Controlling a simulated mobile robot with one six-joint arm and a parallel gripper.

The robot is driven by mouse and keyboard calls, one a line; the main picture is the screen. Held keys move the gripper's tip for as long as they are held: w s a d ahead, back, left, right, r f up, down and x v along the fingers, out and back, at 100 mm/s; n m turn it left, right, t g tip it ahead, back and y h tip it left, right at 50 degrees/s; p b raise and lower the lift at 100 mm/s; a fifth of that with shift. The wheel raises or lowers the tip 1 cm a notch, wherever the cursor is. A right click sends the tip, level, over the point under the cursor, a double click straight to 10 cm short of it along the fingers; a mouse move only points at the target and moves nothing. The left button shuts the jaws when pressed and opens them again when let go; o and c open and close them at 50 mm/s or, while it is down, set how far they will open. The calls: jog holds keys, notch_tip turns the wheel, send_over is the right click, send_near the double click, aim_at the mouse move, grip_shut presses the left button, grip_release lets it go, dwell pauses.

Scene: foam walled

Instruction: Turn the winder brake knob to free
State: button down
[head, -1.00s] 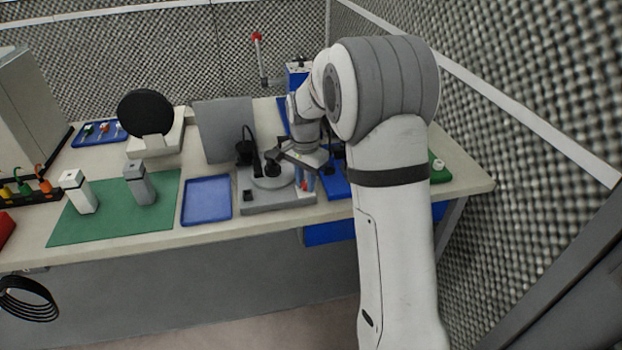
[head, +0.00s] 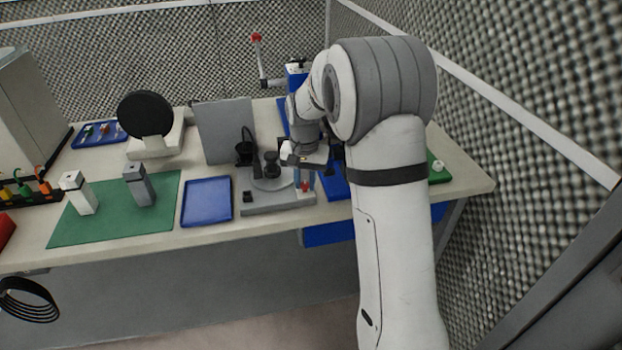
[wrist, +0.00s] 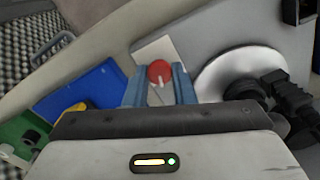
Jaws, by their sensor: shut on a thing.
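The red brake knob (wrist: 159,72) has a white pointer mark, which points down towards my gripper in the wrist view. It sits by a pale plate (wrist: 148,50) on the grey winder base (head: 262,208). My gripper (wrist: 158,80) is shut on the knob, with one blue finger on each side of it. The winder's round light disc (wrist: 240,73) lies right of the knob in the wrist view.
Black fittings (head: 271,162) stand on the winder disc close beside my gripper. A blue tray (head: 207,201) lies left of the winder, and a grey panel (head: 223,132) stands behind. A blue stand with a red-tipped lever (head: 257,38) rises at the back.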

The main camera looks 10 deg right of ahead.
aim_at(305, 184)
jog(key=n, duration=0.6)
jog(key=shift+s+a+f, duration=0.15)
jog(key=shift+s+f, duration=0.05)
jog(key=n, duration=0.6)
jog(key=shift+n, duration=0.3)
jog(key=c, duration=1.2)
grip_release()
jog(key=shift+r, duration=0.15)
notch_tip(305, 184, up, 8)
jog(key=shift+f, duration=0.1)
